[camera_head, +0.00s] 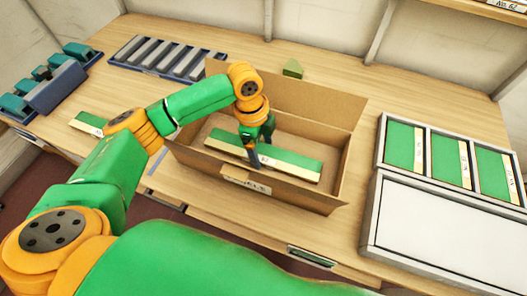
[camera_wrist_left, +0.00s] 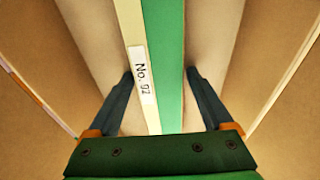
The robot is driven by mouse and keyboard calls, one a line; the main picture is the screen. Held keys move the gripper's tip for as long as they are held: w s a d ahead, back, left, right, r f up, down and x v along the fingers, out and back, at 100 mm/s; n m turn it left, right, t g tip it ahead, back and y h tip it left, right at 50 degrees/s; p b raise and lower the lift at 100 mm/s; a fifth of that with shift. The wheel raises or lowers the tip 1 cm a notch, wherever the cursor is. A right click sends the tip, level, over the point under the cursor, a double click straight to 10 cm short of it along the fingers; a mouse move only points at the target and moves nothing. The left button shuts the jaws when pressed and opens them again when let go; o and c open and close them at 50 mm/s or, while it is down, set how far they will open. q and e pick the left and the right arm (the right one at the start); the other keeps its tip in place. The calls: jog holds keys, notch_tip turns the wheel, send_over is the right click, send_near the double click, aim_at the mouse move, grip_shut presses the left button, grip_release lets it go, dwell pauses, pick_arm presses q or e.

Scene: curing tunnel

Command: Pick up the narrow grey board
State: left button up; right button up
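A long narrow green board (camera_head: 296,163) with a cream edge lies in the open cardboard box (camera_head: 318,106) on the table. In the left wrist view the board (camera_wrist_left: 170,60) carries a white label reading "No. 92". It shows green and cream, not grey. My left gripper (camera_head: 260,155) reaches down into the box at this board. In the left wrist view its fingers (camera_wrist_left: 160,73) are apart, one on each side of the board, with gaps between. Several narrow grey bars (camera_head: 165,55) lie in a blue tray at the back left. My right gripper is out of view.
A blue rack (camera_head: 55,91) with teal pieces stands at the far left. A small green board (camera_head: 88,123) lies left of the box, and a green wedge (camera_head: 293,68) behind it. A grey frame (camera_head: 377,150) with green panels and a white panel (camera_head: 440,240) is at right.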

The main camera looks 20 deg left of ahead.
aim_at(260, 152)
pick_arm(q)
jog(key=shift+s+a, duration=0.1)
jog(key=shift+a, duration=0.15)
jog(key=c, duration=1.2)
jog(key=shift+d+r, duration=0.15)
jog(key=shift+r, duration=0.25)
notch_tip(260, 152, up, 9)
jog(key=shift+r+b, duration=0.15)
jog(key=shift+b, duration=0.15)
